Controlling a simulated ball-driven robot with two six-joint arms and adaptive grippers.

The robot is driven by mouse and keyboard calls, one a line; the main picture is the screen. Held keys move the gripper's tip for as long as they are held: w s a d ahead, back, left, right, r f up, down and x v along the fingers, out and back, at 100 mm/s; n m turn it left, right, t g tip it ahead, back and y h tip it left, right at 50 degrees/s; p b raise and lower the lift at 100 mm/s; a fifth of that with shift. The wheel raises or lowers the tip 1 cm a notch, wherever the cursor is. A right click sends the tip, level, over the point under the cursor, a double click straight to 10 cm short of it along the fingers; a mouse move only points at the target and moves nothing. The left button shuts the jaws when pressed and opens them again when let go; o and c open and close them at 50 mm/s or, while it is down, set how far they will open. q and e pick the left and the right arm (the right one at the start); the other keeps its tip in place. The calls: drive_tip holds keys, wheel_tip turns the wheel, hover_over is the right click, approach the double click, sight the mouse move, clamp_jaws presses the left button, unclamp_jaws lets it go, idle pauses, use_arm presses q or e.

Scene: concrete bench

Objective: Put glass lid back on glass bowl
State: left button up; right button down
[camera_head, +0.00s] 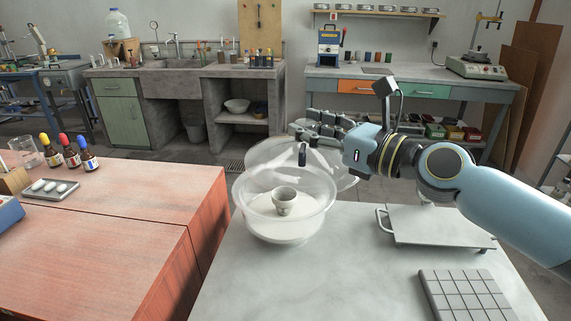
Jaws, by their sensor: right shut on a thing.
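The clear glass bowl (254,222) stands upright on the pale concrete bench, with a small light cup (284,203) inside. The clear glass lid (270,153) is held over the back of the bowl and overlaps its upper part in the picture. The lid's edge shows past the bowl on the right. Its exact tilt and any contact with the rim are hard to tell through the glass. My right gripper (301,140) comes in from the right and is shut on the lid, near a dark knob-like part. My left gripper is not in view.
A flat metal plate with a handle (440,230) and a gridded grey block (464,295) lie right of the bowl. Dropper bottles (70,152) and a small tray (50,189) are on the reddish table at left. The bench in front of the bowl is clear.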

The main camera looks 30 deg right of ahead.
sight(288, 137)
drive_tip(key=w+f, duration=0.1)
drive_tip(key=w+a+b, duration=0.1)
drive_tip(key=w+f, duration=0.1)
drive_tip(key=w, duration=0.1)
drive_tip(key=shift+w+a+f, duration=0.1)
drive_tip(key=shift+a+f, duration=0.15)
drive_tip(key=shift+f, duration=0.1)
drive_tip(key=shift+w+a, duration=0.1)
drive_tip(key=shift+w, duration=0.05)
wheel_tip(288, 137, down, 4)
drive_tip(key=b, duration=0.3)
drive_tip(key=shift+f+b, duration=0.15)
drive_tip(key=shift+b, duration=0.2)
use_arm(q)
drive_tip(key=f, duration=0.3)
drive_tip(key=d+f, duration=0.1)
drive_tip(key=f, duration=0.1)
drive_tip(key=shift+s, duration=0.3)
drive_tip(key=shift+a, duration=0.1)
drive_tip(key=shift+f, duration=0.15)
